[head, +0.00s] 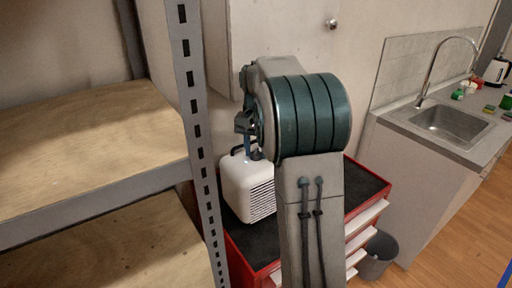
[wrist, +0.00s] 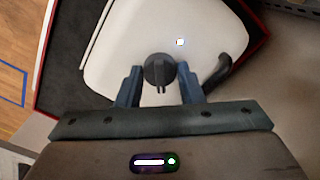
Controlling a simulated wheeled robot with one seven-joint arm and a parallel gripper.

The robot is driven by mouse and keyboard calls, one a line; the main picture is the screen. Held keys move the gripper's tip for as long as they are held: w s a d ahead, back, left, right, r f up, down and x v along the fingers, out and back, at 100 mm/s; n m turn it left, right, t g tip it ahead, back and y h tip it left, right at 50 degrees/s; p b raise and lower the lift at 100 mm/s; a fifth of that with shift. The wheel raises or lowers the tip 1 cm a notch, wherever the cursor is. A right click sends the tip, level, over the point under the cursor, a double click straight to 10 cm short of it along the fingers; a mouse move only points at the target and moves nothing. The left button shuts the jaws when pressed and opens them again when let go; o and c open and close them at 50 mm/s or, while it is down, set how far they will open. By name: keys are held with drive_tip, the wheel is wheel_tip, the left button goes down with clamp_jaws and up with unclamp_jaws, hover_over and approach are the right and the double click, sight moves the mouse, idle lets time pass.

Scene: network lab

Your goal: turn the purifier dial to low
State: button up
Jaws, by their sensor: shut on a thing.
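The white purifier (head: 247,186) stands on the black top of a red cabinet, partly behind my arm in the head view. Its white top (wrist: 125,60) fills the middle of the wrist view. The dark round dial (wrist: 159,69) sits on that top, with a small lit display (wrist: 180,42) beside it. My gripper (wrist: 160,76) has its two blue fingers on either side of the dial and is shut on it. In the head view my arm hides most of the gripper and the dial. The dial's setting marks cannot be read.
A metal shelf post (head: 191,110) stands close on the left, with wooden shelves (head: 85,145). A grey bin (head: 378,256) and a sink counter (head: 440,135) are at the right. A dark curved handle (wrist: 218,75) lies beside the dial.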

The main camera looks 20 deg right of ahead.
sight(256, 150)
drive_tip(key=shift+r+m, duration=0.1)
drive_tip(key=shift+m, duration=0.6)
drive_tip(key=o, duration=1)
wheel_tip(256, 150, up, 14)
idle(0.6)
